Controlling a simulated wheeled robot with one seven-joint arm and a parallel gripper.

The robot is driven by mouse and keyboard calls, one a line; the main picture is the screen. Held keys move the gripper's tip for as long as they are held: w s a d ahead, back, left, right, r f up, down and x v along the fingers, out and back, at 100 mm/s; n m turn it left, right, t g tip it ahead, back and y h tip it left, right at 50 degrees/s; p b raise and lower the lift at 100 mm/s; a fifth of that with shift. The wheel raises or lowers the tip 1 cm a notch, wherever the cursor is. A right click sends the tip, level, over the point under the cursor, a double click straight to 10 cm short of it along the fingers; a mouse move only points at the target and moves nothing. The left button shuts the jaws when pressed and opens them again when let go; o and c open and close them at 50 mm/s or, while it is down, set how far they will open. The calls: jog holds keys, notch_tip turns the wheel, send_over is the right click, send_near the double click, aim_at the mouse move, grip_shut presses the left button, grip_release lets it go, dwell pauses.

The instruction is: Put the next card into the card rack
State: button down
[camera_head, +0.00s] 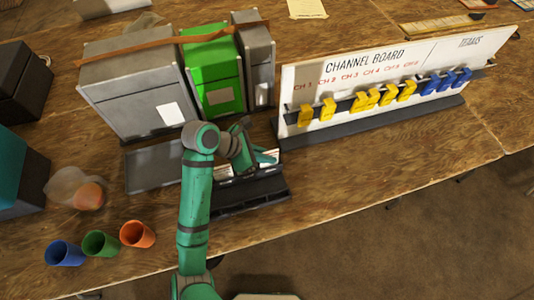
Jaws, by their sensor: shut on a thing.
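The dark card rack (262,202) stands near the front edge of the wooden table, just right of my upright green arm. Pale cards (222,171) show along its back part; their number and slots are too small to tell. My gripper (265,157) is low over the rear of the rack, pointing right and down. It is shut on a thin pale card, mostly hidden by the fingers and the arm. I cannot tell whether this card touches the rack.
Grey and green cabinets (213,75) stand behind the rack, with a flat grey tray (152,165) to its left. The channel board (380,85) with yellow and blue tags stands to the right. Blue, green and orange cups (100,243) are at front left. The right front table is clear.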

jog(key=shift+f, duration=0.2)
jog(key=c, duration=1.9)
grip_release()
jog(key=shift+o, duration=0.2)
jog(key=v, duration=1)
jog(key=shift+a+r, duration=0.25)
jog(key=shift+r, duration=0.1)
